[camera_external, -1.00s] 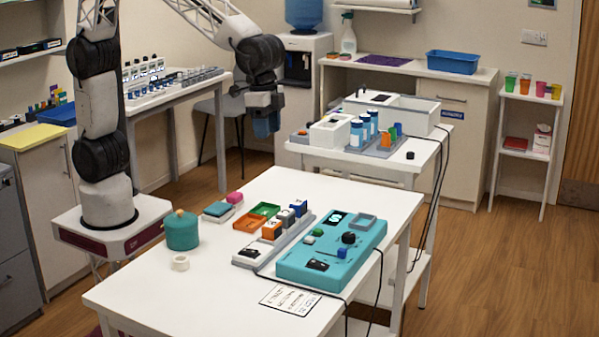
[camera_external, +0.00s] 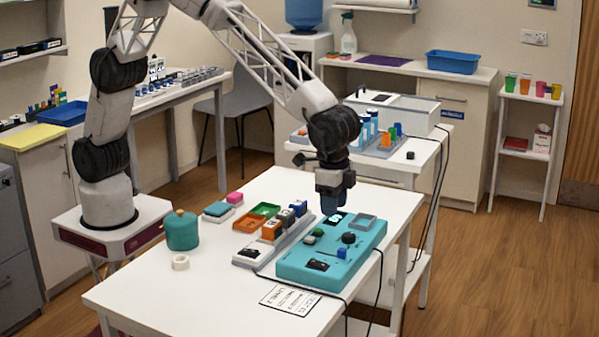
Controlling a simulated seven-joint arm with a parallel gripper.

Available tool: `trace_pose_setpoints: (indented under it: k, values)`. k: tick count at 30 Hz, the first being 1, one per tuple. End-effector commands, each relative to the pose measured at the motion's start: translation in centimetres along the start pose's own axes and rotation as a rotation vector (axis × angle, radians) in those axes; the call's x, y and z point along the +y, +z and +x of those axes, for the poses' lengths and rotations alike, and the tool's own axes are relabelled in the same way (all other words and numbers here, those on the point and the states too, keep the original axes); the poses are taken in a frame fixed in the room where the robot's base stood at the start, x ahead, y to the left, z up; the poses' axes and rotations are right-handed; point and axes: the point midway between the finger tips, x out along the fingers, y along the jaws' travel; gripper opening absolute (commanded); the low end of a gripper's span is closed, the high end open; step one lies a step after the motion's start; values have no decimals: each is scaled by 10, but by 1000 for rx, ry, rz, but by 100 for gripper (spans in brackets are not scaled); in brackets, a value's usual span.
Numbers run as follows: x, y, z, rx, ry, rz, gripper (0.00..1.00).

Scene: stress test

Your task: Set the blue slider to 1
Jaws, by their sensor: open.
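The teal control panel (camera_external: 298,272) lies on the white table in front. Its blue slider (camera_external: 341,253) is a small blue block near the right side of the panel; its scale is too small to read.
A grey rack with orange, white and blue blocks (camera_external: 271,230) stands left of the panel. Coloured trays (camera_external: 265,210), a teal pot (camera_external: 182,231) and a white ring (camera_external: 180,262) are farther left. Cables run off the panel. The table's front left is clear.

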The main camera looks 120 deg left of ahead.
Motion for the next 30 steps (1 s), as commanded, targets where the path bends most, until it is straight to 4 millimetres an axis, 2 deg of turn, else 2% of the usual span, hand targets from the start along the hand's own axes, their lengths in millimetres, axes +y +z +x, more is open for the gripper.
trace_pose_setpoints:
  k: [4,9,23,30]
  values:
    - [5,-18,21,-9,-1,0,45]
    - [8,-28,31,-12,-2,-1,45]
    - [8,-29,34,-13,-2,-1,45]
    - [8,-28,48,-15,-2,-1,45]
